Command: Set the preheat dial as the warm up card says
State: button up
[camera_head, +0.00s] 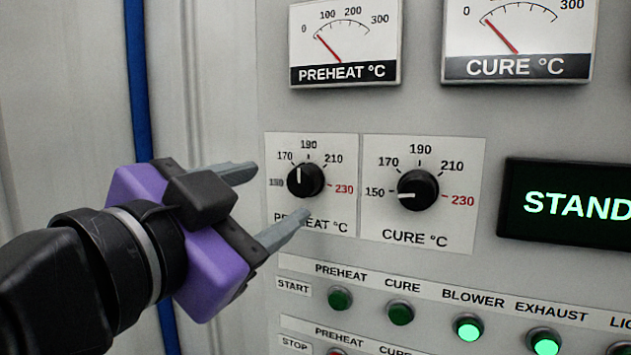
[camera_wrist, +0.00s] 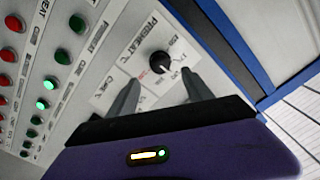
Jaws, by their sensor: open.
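The preheat dial (camera_head: 306,180) is a black round knob with a white pointer line, on a white plate marked 150 to 230, with 230 in red. Its pointer stands roughly upward, seemingly between 170 and 190; I cannot tell the exact setting. My gripper (camera_head: 280,193) is open and empty, its grey fingers just left of and below the dial. One finger covers part of the PREHEAT label. In the wrist view the dial (camera_wrist: 160,64) lies beyond and between the fingertips (camera_wrist: 160,76), seemingly apart from them. The warm up card shows in neither view.
The cure dial (camera_head: 418,190) sits close to the right and points at 150. The preheat meter (camera_head: 345,45) and cure meter (camera_head: 515,40) above read near 0. A dark display (camera_head: 565,205) shows "STAND". Start buttons (camera_head: 400,313) run below; blower and exhaust are lit green.

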aim_at(300, 182)
jog(key=shift+p+x, duration=1.15)
jog(key=shift+x, duration=2.75)
grip_shut()
